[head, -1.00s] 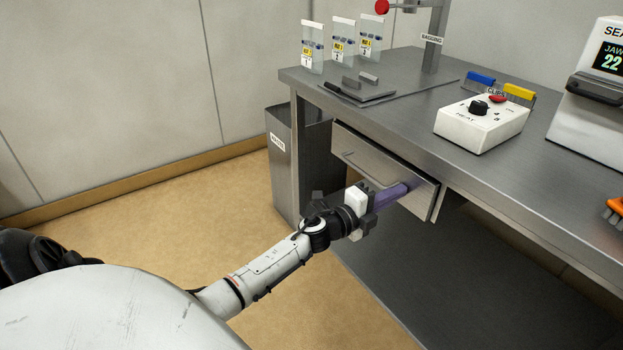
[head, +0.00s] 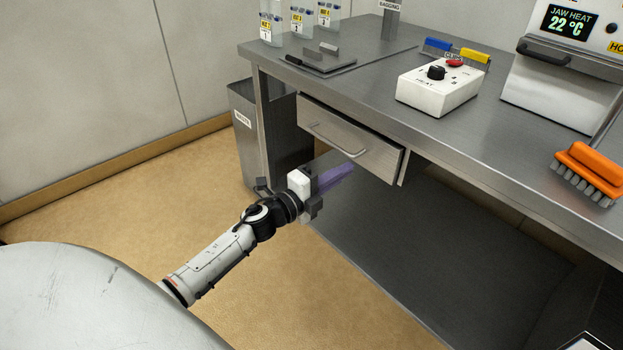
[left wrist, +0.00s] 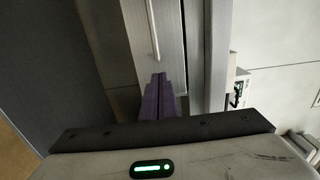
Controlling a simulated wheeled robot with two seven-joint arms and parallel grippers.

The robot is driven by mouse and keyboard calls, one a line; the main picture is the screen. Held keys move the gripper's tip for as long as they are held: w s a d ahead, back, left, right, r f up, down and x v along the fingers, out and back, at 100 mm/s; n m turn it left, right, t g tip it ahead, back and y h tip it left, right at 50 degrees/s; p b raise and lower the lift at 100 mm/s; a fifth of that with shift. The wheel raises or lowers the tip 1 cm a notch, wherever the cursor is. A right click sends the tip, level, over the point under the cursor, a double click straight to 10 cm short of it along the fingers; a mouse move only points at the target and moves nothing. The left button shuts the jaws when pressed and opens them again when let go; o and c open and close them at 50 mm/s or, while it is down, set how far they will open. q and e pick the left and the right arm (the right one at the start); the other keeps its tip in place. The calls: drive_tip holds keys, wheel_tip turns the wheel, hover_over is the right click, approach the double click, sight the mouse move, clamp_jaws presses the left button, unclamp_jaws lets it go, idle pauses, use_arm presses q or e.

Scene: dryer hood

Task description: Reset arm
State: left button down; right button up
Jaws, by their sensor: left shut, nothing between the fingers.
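My left gripper (head: 338,176) is in front of the drawer (head: 352,138) under the bench. Its purple fingers are shut with nothing between them. In the left wrist view the purple fingers (left wrist: 163,98) lie together, pointing at the drawer front (left wrist: 160,45) and its handle (left wrist: 152,28). In the head view the fingertips sit just below and in front of the drawer face, apart from the handle (head: 330,140) as far as I can tell. The drawer looks slightly open. My right gripper is in no view.
The steel bench (head: 400,110) carries a white heat control box (head: 438,88), blue and yellow clips, a sealer (head: 565,75), an orange brush (head: 590,170) and bags (head: 300,20). A waste bin (head: 245,135) stands left of the drawer. The floor (head: 130,220) beside my arm is clear.

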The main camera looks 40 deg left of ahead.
use_arm(q)
drive_tip(key=v, duration=0.7)
drive_tip(key=s+d+f+n+g+p, duration=0.1)
drive_tip(key=s+d+f+n+g, duration=0.2)
drive_tip(key=s+d+f+n, duration=0.2)
drive_tip(key=s+d+f+n+g+p, duration=0.2)
drive_tip(key=s+d+f+n, duration=0.3)
drive_tip(key=s, duration=0.6)
drive_tip(key=s+d+f+n+g+y+p, duration=0.1)
drive_tip(key=s+d+f+n+g, duration=0.3)
drive_tip(key=s+d+n, duration=0.4)
drive_tip(key=shift+s+d+f+p, duration=0.35)
drive_tip(key=shift+s+f, duration=0.1)
drive_tip(key=shift+f, duration=0.25)
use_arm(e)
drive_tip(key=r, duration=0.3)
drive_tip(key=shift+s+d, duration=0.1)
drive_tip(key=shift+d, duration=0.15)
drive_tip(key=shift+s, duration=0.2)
